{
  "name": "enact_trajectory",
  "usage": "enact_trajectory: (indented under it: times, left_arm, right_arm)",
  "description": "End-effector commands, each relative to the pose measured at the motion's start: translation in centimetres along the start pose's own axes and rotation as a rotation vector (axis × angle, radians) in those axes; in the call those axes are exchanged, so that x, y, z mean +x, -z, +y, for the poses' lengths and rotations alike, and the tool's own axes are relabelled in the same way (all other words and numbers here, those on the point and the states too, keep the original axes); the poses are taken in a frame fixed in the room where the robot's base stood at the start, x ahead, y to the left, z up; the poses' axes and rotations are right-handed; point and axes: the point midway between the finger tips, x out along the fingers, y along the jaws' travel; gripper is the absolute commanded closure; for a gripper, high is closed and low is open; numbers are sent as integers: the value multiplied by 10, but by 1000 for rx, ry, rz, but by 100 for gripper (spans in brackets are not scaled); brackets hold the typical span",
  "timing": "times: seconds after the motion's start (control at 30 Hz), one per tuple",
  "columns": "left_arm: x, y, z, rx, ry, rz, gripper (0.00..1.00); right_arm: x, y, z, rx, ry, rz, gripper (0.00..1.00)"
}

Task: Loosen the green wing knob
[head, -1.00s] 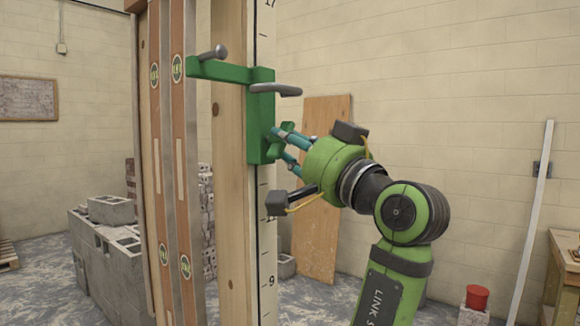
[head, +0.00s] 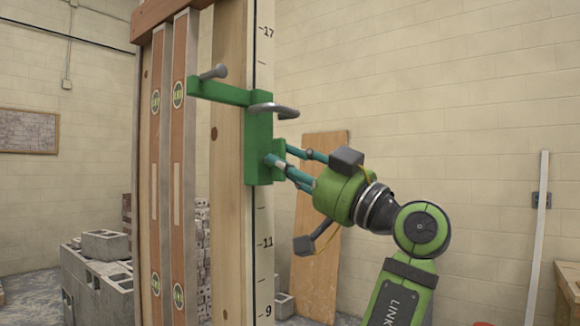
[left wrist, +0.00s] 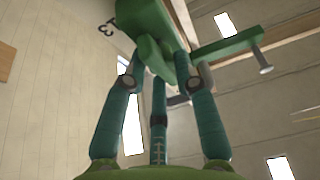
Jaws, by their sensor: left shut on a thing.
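The green wing knob (head: 279,148) sits on the right side of a green clamp block (head: 258,125), which is on the tall wooden post. My left gripper (head: 280,157) has its teal fingers closed around the knob, hiding much of it. In the left wrist view, the fingers (left wrist: 165,75) meet at green parts below the clamp block (left wrist: 140,18). My right gripper is not in view.
A grey curved handle (head: 274,110) sticks out just above the knob. A green arm with a bolt (head: 214,72) reaches left across the post (head: 229,200).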

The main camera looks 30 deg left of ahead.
Motion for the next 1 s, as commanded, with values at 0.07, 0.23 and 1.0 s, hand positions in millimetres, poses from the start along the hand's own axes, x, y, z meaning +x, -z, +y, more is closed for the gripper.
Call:
enact_trajectory:
  times: [0.07,0.23,1.0]
  left_arm:
    - [0,-1,-2,-9,8,-4,100]
    - [0,-1,-2,-14,10,-5,100]
    - [-15,-1,0,-10,3,-3,52]
  right_arm:
    - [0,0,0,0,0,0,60]
    - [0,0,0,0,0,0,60]
    - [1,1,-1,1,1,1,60]
